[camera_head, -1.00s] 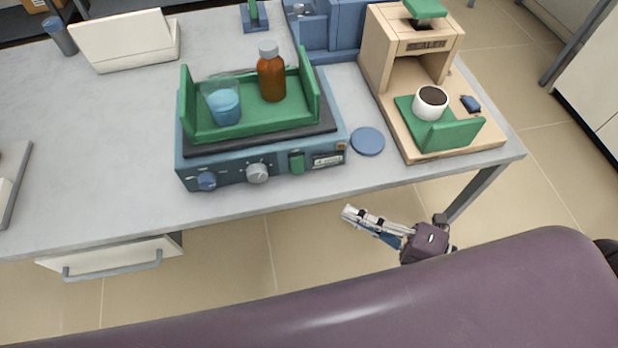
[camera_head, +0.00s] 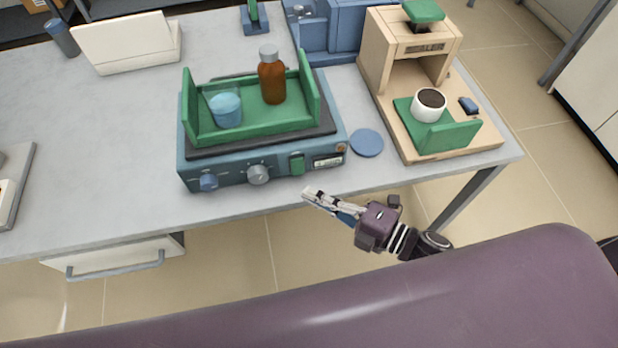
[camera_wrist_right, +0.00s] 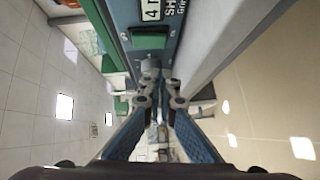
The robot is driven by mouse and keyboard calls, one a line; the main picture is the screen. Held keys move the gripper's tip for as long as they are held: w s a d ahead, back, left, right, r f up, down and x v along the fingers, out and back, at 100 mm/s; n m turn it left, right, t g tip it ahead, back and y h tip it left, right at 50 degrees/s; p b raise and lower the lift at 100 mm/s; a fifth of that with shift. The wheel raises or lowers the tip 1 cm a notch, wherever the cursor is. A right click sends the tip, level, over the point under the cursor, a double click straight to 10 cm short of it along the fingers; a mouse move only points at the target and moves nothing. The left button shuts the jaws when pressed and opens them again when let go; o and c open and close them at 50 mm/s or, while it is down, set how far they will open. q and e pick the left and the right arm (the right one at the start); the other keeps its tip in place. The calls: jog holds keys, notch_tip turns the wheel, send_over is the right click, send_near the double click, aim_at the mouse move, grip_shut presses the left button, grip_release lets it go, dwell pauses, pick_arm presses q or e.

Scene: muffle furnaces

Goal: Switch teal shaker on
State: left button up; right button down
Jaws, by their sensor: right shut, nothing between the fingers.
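The teal shaker (camera_head: 230,172) stands near the table's front edge. Its front panel carries a blue knob (camera_head: 209,181), a grey knob (camera_head: 258,174), a green switch (camera_head: 297,164) and a small display. Its green tray (camera_head: 205,133) holds a beaker of blue liquid (camera_head: 226,108) and a brown bottle (camera_head: 271,76). My right gripper (camera_head: 308,193) is shut and empty, in front of the panel and just below the green switch, apart from it. In the right wrist view the green switch (camera_wrist_right: 149,40) shows beyond the closed fingertips (camera_wrist_right: 163,88). My left gripper is not in view.
A blue disc (camera_head: 367,142) lies right of the shaker. A wooden stand (camera_head: 400,55) with a white cup (camera_head: 429,104) is at the table's right end. A white drawer (camera_head: 110,255) juts out under the table's left part. The table's left middle is clear.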

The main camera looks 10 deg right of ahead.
aim_at(293, 174)
jog(key=shift+w+a+f+p, duration=0.1)
jog(key=shift+w+f+p, duration=0.05)
jog(key=shift+w, duration=0.95)
jog(key=shift+w+a+f+p, duration=0.1)
jog(key=shift+w+f+p, duration=0.05)
jog(key=shift+w, duration=0.9)
